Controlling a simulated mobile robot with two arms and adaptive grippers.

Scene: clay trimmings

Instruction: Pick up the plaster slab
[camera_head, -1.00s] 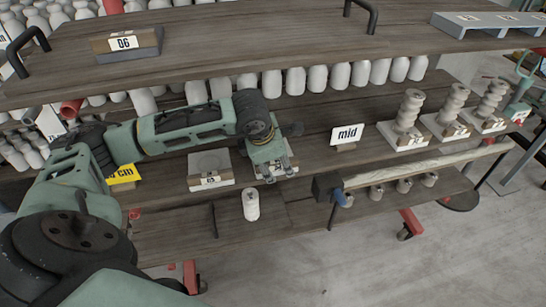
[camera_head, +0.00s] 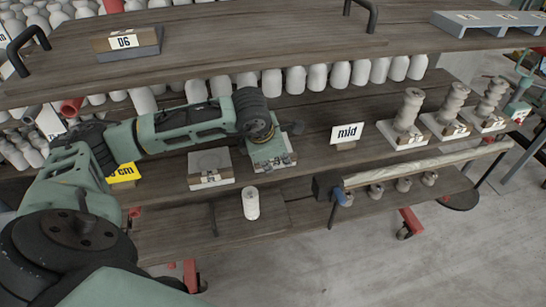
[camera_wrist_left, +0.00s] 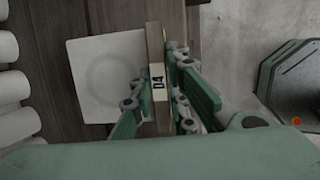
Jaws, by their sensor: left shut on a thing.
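The plaster slab (camera_wrist_left: 88,85) is a pale square with a round hollow in its top. Its wooden strip (camera_wrist_left: 155,60) carries a D4 label, seen in the left wrist view. My left gripper (camera_wrist_left: 158,105) is shut on the slab at this strip, with a finger on either side. In the head view the gripper (camera_head: 273,160) covers much of the slab on the middle shelf. I cannot tell whether the slab is clear of the shelf. My right gripper is not in view.
A similar slab (camera_head: 210,168) sits just left of the held one. A white jar (camera_head: 251,204) stands on the lower shelf in front. The mid sign (camera_head: 347,134) and turned pieces on slabs (camera_head: 408,112) stand to the right. The upper shelf (camera_head: 250,45) overhangs behind.

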